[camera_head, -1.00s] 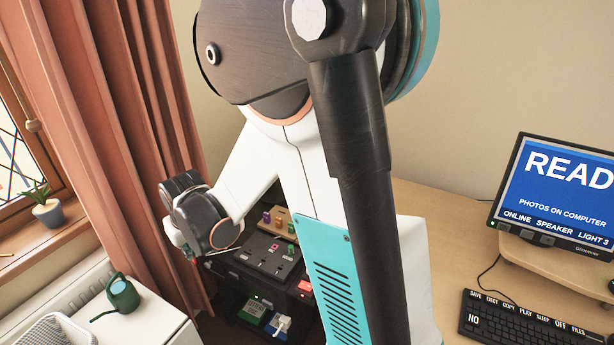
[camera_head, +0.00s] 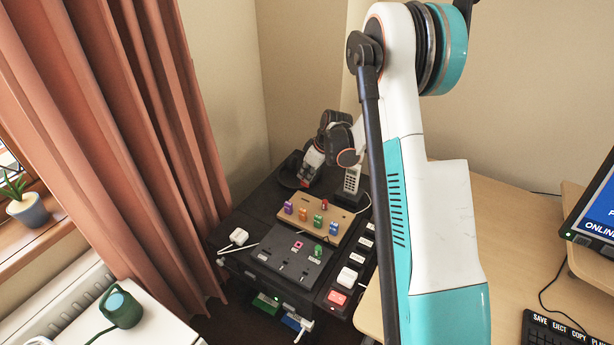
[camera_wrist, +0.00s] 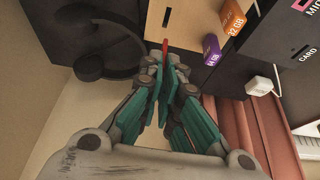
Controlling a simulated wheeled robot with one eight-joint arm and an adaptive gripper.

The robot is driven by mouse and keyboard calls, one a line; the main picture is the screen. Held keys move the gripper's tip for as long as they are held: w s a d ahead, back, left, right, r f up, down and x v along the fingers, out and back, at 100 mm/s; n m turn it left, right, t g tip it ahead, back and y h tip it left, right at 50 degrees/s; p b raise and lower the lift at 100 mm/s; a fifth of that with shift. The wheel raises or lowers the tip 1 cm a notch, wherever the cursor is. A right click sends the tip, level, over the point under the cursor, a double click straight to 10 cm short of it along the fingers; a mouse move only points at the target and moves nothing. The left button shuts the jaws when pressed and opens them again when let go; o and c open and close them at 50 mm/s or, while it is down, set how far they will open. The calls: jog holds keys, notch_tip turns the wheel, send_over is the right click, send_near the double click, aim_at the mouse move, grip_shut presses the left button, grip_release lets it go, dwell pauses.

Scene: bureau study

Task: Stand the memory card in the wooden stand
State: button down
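The wooden stand (camera_head: 340,213) is a light board on a black unit, with several coloured cards upright in it. A small red card (camera_head: 324,204) shows upright at its back part. In the wrist view a red strip (camera_wrist: 164,52) shows edge-on at my fingertips, over the stand's edge (camera_wrist: 190,28). The purple card (camera_wrist: 211,49) and orange card (camera_wrist: 233,18) are to its right. My gripper (camera_wrist: 161,68), with teal fingers, has its tips close together around or just short of the red strip. Whether they grip it is unclear. My gripper (camera_head: 312,178) is behind the stand in the head view.
A cordless phone (camera_head: 352,180) stands right of my gripper. A round black object (camera_wrist: 95,62) lies to its left in the wrist view. A black slotted panel (camera_head: 290,262) lies in front of the stand, with a white plug (camera_head: 238,236) beside it. Curtains (camera_head: 130,130) hang left.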

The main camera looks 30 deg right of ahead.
jog(key=shift+f+b, duration=1.5)
jog(key=shift+f, duration=1.5)
jog(key=shift+s+f+b, duration=0.1)
jog(key=shift+f+b, duration=1)
jog(key=shift+f, duration=0.2)
dwell(1.0)
jog(key=c, duration=1.7)
grip_release()
jog(key=v, duration=1.2)
